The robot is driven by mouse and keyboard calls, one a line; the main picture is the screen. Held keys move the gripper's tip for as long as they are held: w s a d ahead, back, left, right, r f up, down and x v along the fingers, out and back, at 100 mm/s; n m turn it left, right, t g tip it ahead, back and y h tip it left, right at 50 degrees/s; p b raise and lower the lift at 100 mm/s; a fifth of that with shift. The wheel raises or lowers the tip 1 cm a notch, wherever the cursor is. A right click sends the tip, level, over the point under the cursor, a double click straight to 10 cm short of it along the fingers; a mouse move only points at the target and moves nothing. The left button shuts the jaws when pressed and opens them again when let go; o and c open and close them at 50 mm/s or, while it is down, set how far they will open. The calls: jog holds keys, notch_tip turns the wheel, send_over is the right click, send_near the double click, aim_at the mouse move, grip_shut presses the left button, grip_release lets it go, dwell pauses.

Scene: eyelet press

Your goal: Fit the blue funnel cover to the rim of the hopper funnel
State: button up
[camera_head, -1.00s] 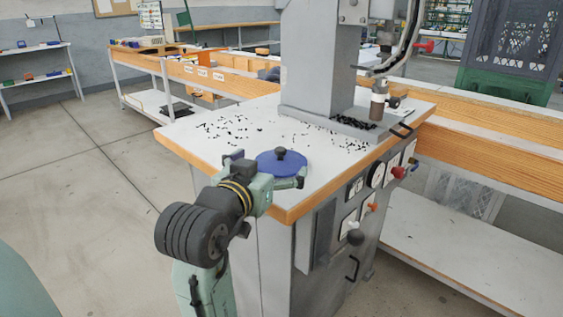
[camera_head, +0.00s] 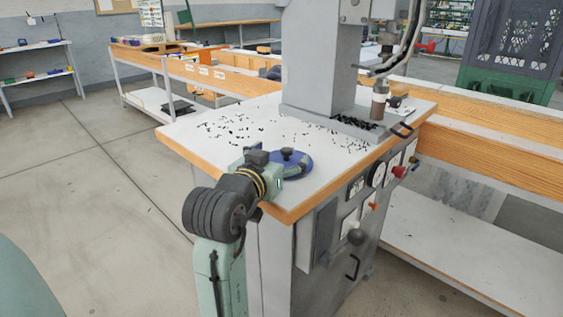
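The blue funnel cover (camera_head: 300,164) is a round disc with a black knob (camera_head: 287,153) on top. It is at the near left part of the press table, and its near left side is hidden by my gripper. My gripper (camera_head: 272,170) is right at the cover, on its near left side. Its fingertips are not clear, so I cannot tell whether it is open or holding the cover. I cannot make out the hopper funnel or its rim in this view.
The white press table (camera_head: 215,140) has a wooden edge and many small black pieces scattered over it. The grey press column (camera_head: 318,65) stands at its back. Knobs and a black handle (camera_head: 352,268) stick out of the front cabinet. A long bench (camera_head: 490,129) runs behind on the right.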

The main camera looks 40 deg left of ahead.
jog(key=c, duration=1.1)
jog(key=shift+o, duration=0.2)
